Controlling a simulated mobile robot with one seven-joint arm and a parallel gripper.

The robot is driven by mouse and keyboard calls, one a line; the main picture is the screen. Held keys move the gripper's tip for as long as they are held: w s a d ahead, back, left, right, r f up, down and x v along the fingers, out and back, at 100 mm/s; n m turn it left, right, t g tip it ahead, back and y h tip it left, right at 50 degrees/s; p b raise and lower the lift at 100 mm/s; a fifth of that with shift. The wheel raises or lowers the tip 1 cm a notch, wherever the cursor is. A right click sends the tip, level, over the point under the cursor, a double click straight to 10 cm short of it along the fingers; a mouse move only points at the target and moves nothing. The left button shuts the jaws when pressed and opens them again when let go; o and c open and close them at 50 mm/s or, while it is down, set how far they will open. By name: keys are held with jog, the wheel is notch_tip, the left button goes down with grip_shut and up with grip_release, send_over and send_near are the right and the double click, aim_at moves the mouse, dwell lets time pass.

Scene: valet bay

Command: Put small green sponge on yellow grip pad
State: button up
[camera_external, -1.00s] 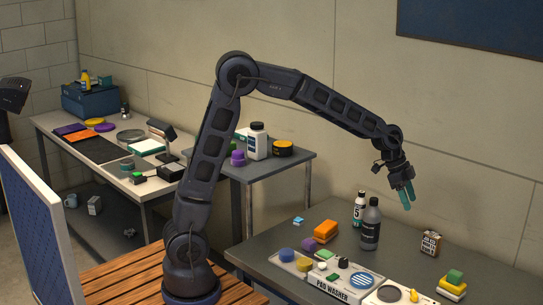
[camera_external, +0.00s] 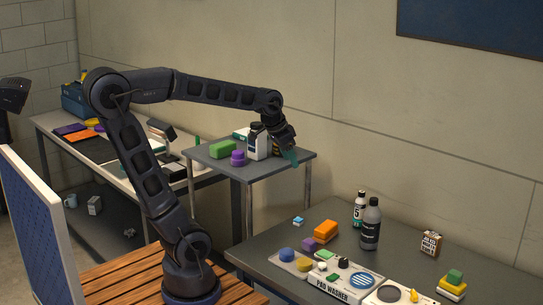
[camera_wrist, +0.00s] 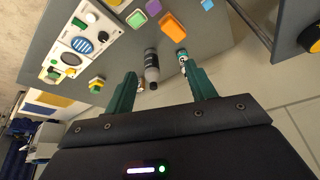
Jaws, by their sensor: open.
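A small green block (camera_external: 325,254), likely the small green sponge, lies on the front table behind the pad washer; it also shows in the wrist view (camera_wrist: 136,19). A yellow disc (camera_external: 303,265) lies on a pale tray beside the washer. I cannot tell which yellow thing is the grip pad. My gripper (camera_external: 290,157) is open and empty, well away from these, near the right side of the small side table in the picture. Its teal fingers (camera_wrist: 157,68) are apart.
The grey bottle (camera_external: 371,224) and a white bottle (camera_external: 359,209) stand on the front table near an orange block (camera_external: 325,231) and a purple block (camera_external: 309,244). The small side table (camera_external: 270,173) holds a larger green block (camera_external: 223,149), a purple item and a white bottle.

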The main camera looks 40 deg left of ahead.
jog(key=s+a+f+n+y, duration=0.1)
jog(key=s+a+f+n, duration=0.2)
jog(key=s+a, duration=0.6)
jog(key=shift+s+a+f+n+t+y, duration=0.25)
jog(key=shift+s+n, duration=0.65)
jog(key=shift+s, duration=0.8)
